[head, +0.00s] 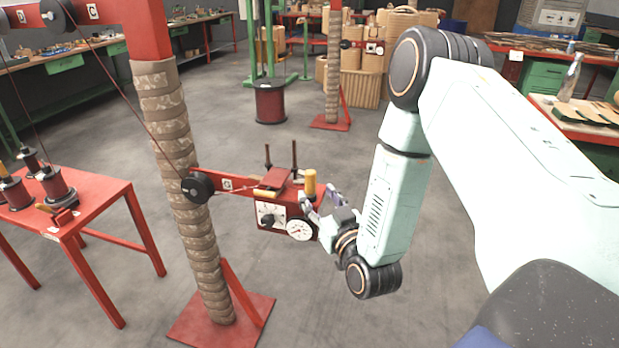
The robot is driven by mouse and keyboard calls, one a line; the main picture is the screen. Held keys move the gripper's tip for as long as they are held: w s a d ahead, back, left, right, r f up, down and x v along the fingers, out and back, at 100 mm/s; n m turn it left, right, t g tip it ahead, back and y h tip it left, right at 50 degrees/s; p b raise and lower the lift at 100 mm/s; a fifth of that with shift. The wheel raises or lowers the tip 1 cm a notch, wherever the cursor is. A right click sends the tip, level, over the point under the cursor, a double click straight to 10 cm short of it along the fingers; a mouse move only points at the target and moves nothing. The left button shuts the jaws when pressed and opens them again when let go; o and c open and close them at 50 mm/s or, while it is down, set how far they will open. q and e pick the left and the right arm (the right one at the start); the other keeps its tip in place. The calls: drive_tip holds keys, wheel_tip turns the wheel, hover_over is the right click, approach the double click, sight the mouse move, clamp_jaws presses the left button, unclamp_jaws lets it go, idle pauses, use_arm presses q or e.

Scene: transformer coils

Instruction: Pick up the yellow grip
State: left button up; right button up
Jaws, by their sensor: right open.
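The yellow grip (310,184) stands upright at the right end of a red arm (232,186) that sticks out from a wrapped red post. Below it hangs a white panel (268,217) with a black knob and a round dial gauge (300,230). My right gripper (316,203) is just right of and below the yellow grip, with its fingers pointing left toward it. The fingers are open. They are small in the view, and I cannot tell whether they touch the grip. My left gripper is not in view.
The post (180,140) rises from a red base plate (222,325). A red table (95,203) with dark spools stands at the left. Another red post (333,70) and a dark red drum (270,103) stand behind. Grey floor is clear around the post.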

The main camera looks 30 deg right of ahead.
sight(313, 183)
drive_tip(key=w, duration=0.2)
drive_tip(key=w+d, duration=0.1)
drive_tip(key=w, duration=0.3)
drive_tip(key=shift+d+r, duration=0.2)
drive_tip(key=shift+d, duration=0.15)
drive_tip(key=shift+w+d, duration=0.1)
drive_tip(key=shift+w, duration=0.05)
drive_tip(key=shift+c, duration=1.2)
drive_tip(key=c, duration=0.6)
clamp_jaws()
